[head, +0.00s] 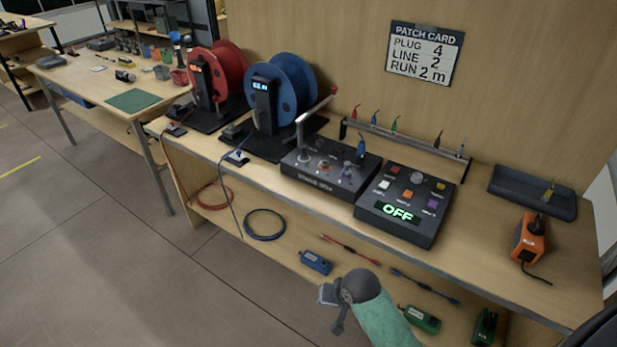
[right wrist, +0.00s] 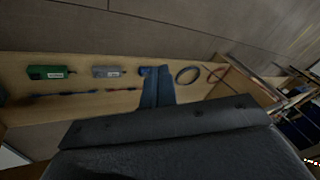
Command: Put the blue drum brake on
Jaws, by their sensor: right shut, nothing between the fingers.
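The blue drum (head: 292,88) stands on a dark base on the bench, with a black display post (head: 264,103) in front of it. A lever with a red end (head: 320,101) rises at the right of the drum. I cannot tell which part is the brake. My right gripper (head: 331,305) is shut and empty, low in front of the bench and well apart from the drum. It also shows in the right wrist view (right wrist: 156,72), over the lower shelf. My left gripper is out of view.
A red drum (head: 222,74) stands left of the blue one. A control box with knobs (head: 327,171) and a panel reading OFF (head: 404,207) stand to the right. The lower shelf holds cable coils (head: 265,225) and small boxes (head: 317,262). The bench front edge lies between gripper and drum.

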